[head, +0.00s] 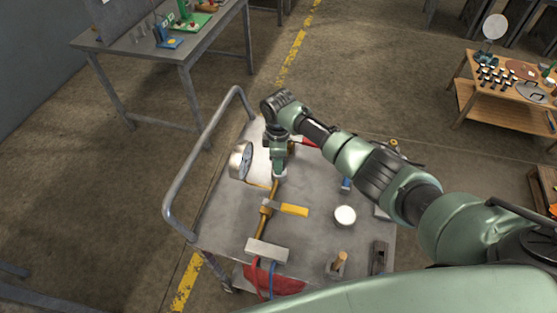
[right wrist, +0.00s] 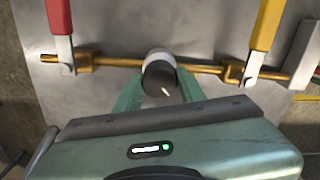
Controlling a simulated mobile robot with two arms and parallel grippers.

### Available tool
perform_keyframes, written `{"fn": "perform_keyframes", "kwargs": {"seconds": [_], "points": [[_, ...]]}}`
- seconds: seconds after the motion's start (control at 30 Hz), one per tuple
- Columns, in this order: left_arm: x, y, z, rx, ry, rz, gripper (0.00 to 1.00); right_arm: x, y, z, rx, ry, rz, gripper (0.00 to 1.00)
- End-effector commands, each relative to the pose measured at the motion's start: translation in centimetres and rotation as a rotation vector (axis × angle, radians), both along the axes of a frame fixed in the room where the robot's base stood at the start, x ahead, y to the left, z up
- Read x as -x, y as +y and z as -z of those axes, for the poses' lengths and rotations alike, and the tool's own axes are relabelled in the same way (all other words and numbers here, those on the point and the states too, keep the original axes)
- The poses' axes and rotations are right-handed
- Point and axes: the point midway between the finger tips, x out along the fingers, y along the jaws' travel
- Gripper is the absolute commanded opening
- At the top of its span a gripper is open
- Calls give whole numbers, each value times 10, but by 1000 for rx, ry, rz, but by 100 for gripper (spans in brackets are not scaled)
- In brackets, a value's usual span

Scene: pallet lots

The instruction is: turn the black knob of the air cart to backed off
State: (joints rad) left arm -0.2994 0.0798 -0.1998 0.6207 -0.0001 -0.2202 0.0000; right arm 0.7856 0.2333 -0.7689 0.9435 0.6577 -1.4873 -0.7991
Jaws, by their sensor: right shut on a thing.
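The air cart (head: 225,222) has a grey top with a brass pipe line, which also shows in the right wrist view (right wrist: 110,61). In that view the black knob (right wrist: 157,75) carries a white mark and sits against a pale collar on the pipe. My right gripper (right wrist: 160,92) is shut on the knob, one green finger on each side. In the head view my right gripper (head: 279,168) points down over the pipe and hides the knob. My left gripper is not in view.
A round gauge (head: 241,160) stands left of my gripper. A yellow lever (head: 293,209) and a red lever (right wrist: 59,16) sit on the pipe on either side of the knob. A white round thing (head: 345,215) is on the cart top. A tubular handle (head: 190,170) edges the cart.

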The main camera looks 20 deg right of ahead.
Motion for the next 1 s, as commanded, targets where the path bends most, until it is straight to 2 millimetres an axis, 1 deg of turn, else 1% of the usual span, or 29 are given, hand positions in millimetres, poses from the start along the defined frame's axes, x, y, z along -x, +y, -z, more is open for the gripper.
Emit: {"fn": "perform_keyframes", "kwargs": {"seconds": [0.47,1.0], "points": [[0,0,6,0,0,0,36,-1,0,-1,-2,-5,-451,0],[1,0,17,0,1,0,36,-1,-1,-1,0,-4,-965,0]]}}
